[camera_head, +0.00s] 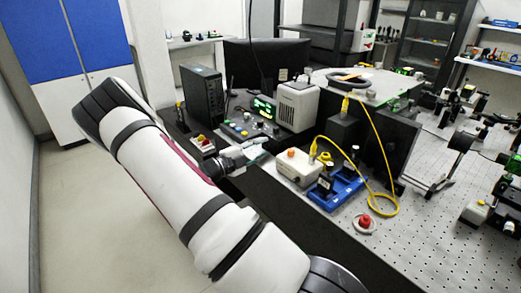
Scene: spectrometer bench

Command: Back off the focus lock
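My arm reaches in from the bottom of the head view, and its dark wrist ends at my gripper (258,153), over the near left edge of the bench. The gripper is small and partly hidden by the wrist, and I cannot see whether its fingers are apart. Just right of it is a cream box (298,168) with an orange knob (291,153) on top and a yellow cable fitting. I cannot make out which part is the focus lock. Whether the gripper touches the box is unclear.
A blue tray (349,190) holds dark parts beside the box. A yellow cable (388,151) loops over the bench to its right. A red button (365,221) sits near the front edge. A black tower (202,95) and a monitor (265,58) stand behind.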

